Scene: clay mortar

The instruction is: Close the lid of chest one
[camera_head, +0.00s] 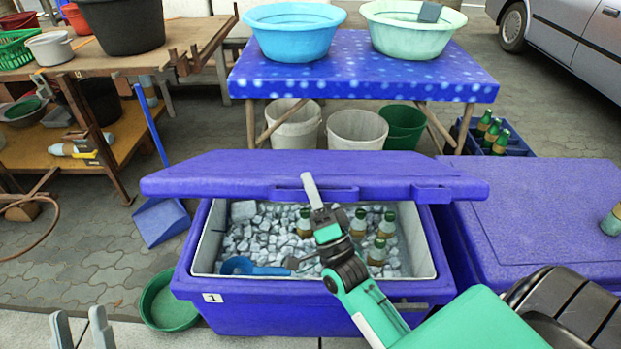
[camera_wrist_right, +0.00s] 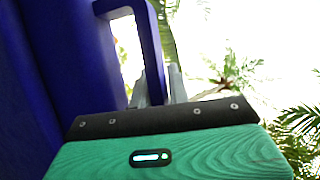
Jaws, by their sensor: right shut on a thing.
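Chest one (camera_head: 310,318) is a blue cooler marked "1". Its purple-blue lid (camera_head: 240,170) is raised at the front, leaving the inside exposed. The chest holds ice (camera_head: 265,235), several green bottles (camera_head: 358,222) and a blue scoop (camera_head: 250,268). My right gripper (camera_head: 312,190) is shut on the lid handle (camera_head: 345,194) at the lid's front edge. The right wrist view shows the handle (camera_wrist_right: 150,50) with the fingers (camera_wrist_right: 160,88) at it, partly hidden. My left gripper (camera_head: 82,328) is at the bottom left, open and empty, away from the chest.
A second purple chest (camera_head: 540,205), closed with a bottle (camera_head: 611,222) on it, stands at right. A blue table (camera_head: 360,65) with two basins is behind. A green basin (camera_head: 170,308) and blue dustpan (camera_head: 160,222) lie left on the paving.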

